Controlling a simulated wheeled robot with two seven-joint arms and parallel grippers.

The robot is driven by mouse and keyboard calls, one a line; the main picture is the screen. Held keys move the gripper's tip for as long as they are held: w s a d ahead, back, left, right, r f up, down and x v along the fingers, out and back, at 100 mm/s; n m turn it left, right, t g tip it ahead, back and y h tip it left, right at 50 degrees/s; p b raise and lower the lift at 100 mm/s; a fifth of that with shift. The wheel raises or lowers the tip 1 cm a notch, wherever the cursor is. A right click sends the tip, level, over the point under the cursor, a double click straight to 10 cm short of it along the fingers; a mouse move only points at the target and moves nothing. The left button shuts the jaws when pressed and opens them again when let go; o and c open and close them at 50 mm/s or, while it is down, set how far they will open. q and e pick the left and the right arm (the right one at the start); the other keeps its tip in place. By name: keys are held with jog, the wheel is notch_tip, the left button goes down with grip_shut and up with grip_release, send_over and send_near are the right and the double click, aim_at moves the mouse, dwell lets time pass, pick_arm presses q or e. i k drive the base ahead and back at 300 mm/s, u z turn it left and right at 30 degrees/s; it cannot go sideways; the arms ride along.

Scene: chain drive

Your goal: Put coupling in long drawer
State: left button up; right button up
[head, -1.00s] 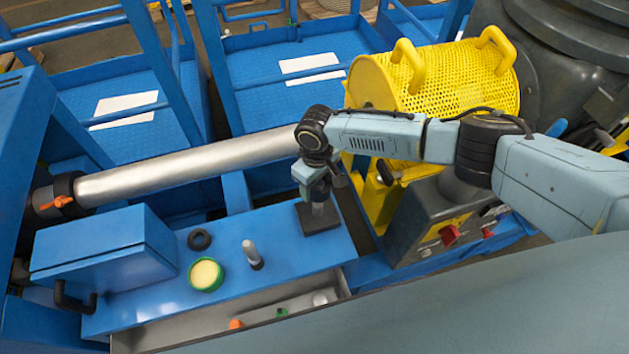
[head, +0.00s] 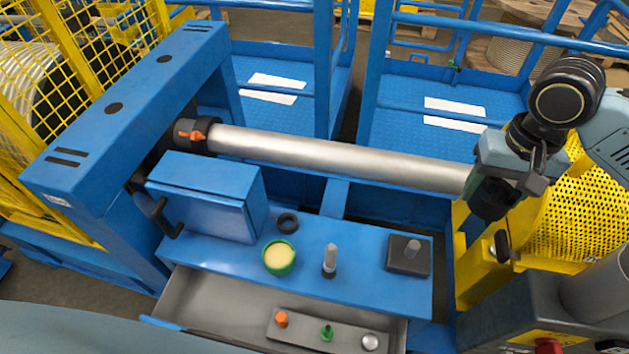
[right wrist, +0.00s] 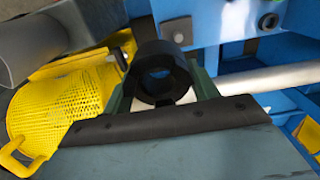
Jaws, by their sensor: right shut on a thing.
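The coupling is a black hollow cylinder (head: 491,200). My right gripper (head: 508,172) is shut on it and holds it in the air at the right, above and behind the bench. In the right wrist view the coupling (right wrist: 158,72) shows as a thick black ring between the fingers, its bore open toward the camera. The long drawer (head: 205,303) is pulled open along the bench front, low and left of my right gripper. My left gripper is not in view.
On the blue bench (head: 330,290) stand a blue box (head: 205,190), black ring (head: 287,223), green-rimmed cup (head: 279,257), grey peg (head: 330,261) and black base with pin (head: 408,256). A strip (head: 300,333) with knobs lies in the drawer; its left part is clear.

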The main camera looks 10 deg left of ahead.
aim_at(223, 317)
jog(key=u, duration=0.8)
jog(key=k, duration=1.15)
jog(key=u, duration=1.65)
jog(key=i, duration=0.8)
jog(key=z, duration=0.8)
jog(key=i, duration=0.45)
jog(key=z, duration=0.55)
